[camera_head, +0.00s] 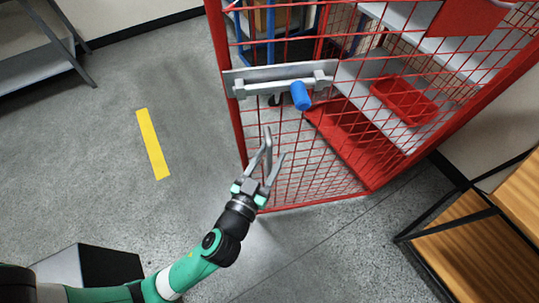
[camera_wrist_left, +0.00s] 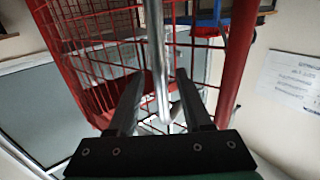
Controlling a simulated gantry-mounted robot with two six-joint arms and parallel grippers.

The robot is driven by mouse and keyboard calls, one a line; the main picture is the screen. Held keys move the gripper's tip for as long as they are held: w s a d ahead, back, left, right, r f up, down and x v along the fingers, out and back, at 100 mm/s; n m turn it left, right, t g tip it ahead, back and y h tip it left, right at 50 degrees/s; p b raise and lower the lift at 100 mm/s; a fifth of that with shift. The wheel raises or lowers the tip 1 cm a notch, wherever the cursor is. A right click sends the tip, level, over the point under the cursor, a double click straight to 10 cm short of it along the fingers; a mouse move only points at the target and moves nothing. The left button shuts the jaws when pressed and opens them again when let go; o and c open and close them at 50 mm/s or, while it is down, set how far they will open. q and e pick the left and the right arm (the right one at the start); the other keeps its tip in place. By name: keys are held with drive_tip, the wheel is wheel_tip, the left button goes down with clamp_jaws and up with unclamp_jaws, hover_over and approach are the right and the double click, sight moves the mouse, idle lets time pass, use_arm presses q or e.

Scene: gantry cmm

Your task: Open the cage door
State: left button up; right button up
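The red mesh cage (camera_head: 310,150) stands right of centre in the head view, and its red bars also show in the wrist view (camera_wrist_left: 100,65). Across its door runs a grey latch bar (camera_head: 275,80) with a blue knob (camera_head: 300,95). A silver upright handle (camera_wrist_left: 158,60) comes down between my left gripper's fingers in the wrist view. My left gripper (camera_head: 268,160) is open around it, with a gap visible on both sides. It is below the latch bar, in front of the mesh. My right gripper is not in view.
Inside the cage are grey shelves and a red tray (camera_head: 405,100). A wooden shelf unit (camera_head: 465,240) stands at lower right, and a grey metal rack (camera_head: 35,50) at upper left. The floor left of the cage is clear, with a yellow strip (camera_head: 152,145).

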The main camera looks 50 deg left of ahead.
use_arm(q)
drive_tip(key=shift+r, duration=0.1)
drive_tip(key=v, duration=0.7)
drive_tip(key=shift+s, duration=0.25)
